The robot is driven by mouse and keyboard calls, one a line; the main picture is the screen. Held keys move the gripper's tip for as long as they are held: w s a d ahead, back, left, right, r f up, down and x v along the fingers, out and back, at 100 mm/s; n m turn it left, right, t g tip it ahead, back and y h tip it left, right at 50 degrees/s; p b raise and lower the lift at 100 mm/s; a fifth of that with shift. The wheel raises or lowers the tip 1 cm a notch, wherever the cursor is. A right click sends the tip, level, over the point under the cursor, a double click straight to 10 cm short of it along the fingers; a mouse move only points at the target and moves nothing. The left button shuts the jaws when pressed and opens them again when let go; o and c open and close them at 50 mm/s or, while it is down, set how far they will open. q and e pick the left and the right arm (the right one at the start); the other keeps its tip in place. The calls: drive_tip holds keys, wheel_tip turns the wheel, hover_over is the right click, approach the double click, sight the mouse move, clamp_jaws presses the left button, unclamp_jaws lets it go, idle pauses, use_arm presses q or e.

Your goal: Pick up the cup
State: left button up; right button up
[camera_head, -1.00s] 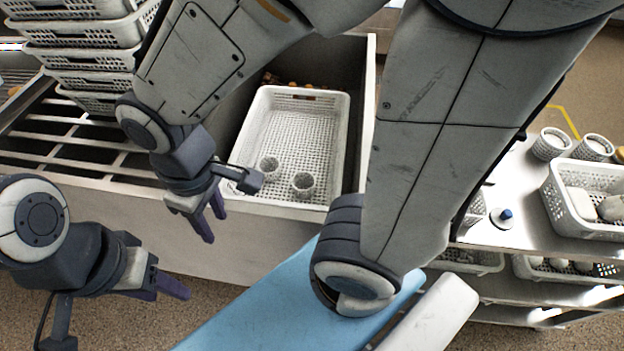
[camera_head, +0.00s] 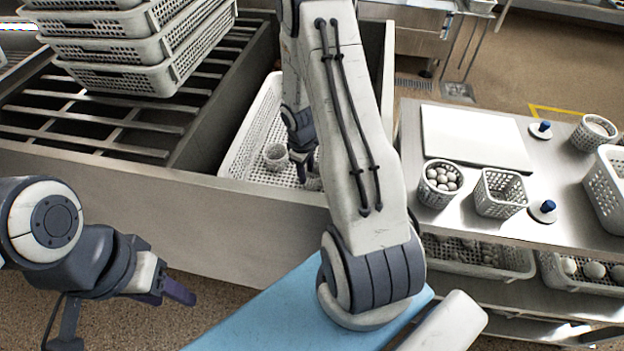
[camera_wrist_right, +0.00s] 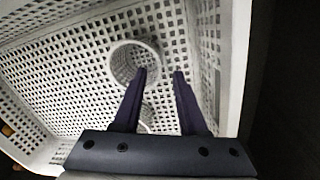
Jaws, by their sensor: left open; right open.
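Two small white perforated cups stand in the white basket (camera_head: 240,148) inside the metal bin. The left cup (camera_head: 275,157) is clear in the head view. The right cup (camera_head: 314,183) is mostly hidden behind my right arm. My right gripper (camera_head: 302,176) is inside the basket, close to both cups. One cup (camera_wrist_right: 128,62) shows beyond the left fingertip, and another rim shows partly behind that finger. My left gripper (camera_head: 178,292) is open and empty, outside the bin at lower left.
The basket's wall (camera_wrist_right: 218,60) rises close beside the right fingers. Stacked baskets (camera_head: 120,50) stand on the slatted rack at upper left.

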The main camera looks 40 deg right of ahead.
sight(308, 186)
drive_tip(key=f, duration=0.2)
drive_tip(key=f+b, duration=0.1)
drive_tip(key=f, duration=0.1)
drive_tip(key=f+b, duration=0.1)
drive_tip(key=f, duration=0.1)
drive_tip(key=shift+w+d, duration=0.1)
drive_tip(key=shift+d, duration=0.3)
clamp_jaws()
